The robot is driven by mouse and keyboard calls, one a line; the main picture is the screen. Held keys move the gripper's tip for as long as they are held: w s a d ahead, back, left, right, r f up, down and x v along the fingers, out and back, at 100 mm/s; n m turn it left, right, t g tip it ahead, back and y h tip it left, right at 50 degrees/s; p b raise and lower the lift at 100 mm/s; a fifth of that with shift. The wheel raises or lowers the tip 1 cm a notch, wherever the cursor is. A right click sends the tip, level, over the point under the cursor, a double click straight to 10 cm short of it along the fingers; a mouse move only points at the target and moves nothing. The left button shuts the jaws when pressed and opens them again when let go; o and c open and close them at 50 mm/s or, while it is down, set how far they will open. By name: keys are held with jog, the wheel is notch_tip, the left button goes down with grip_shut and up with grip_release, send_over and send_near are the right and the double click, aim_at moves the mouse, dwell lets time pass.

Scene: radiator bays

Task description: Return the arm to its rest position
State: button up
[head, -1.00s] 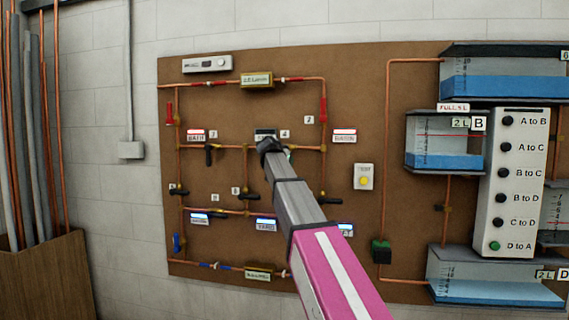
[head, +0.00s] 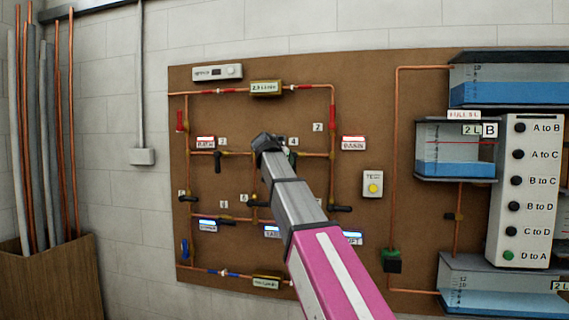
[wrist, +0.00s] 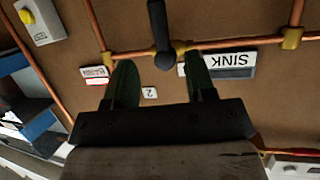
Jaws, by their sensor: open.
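My arm reaches up to the brown pipe board (head: 350,90) in the head view. My gripper (head: 268,142) is at its far end, small and dark, in front of the upper middle pipe run. In the wrist view my gripper (wrist: 160,63) shows two dark green fingers spread apart with no object held. A black valve lever (wrist: 158,25) on a copper pipe shows just beyond and between the fingertips; I cannot tell whether they touch it. An upside-down SINK label (wrist: 222,65) is beside the right finger.
A BASIN label (head: 354,143) with a red strip and a yellow-button box (head: 373,184) are right of my gripper. Water tanks (head: 455,150) and a button panel (head: 525,190) stand farther right. A wooden bin (head: 45,275) of pipes is at left.

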jog(key=s+d+f+n+g+y, duration=0.1)
jog(key=s+d+f+g, duration=0.1)
jog(key=f, duration=1.1)
jog(key=s+d+f+n+g+y, duration=0.1)
jog(key=s+d+f+g, duration=0.15)
jog(key=f, duration=0.95)
jog(key=s+d+f+n+g+y, duration=0.1)
jog(key=s+d+f+n, duration=0.15)
jog(key=f, duration=1.05)
jog(key=s+d+f+g+y, duration=0.1)
jog(key=s+d+f+g, duration=0.1)
jog(key=s+f, duration=0.9)
jog(key=s+d+f+n+g+y, duration=0.1)
jog(key=s+f+g, duration=0.3)
jog(key=s+f, duration=0.8)
notch_tip(320, 180, down, 4)
jog(key=shift+s+d+f+y, duration=0.2)
jog(key=shift+d+y, duration=0.15)
jog(key=shift+y, duration=0.35)
jog(key=shift+n, duration=0.25)
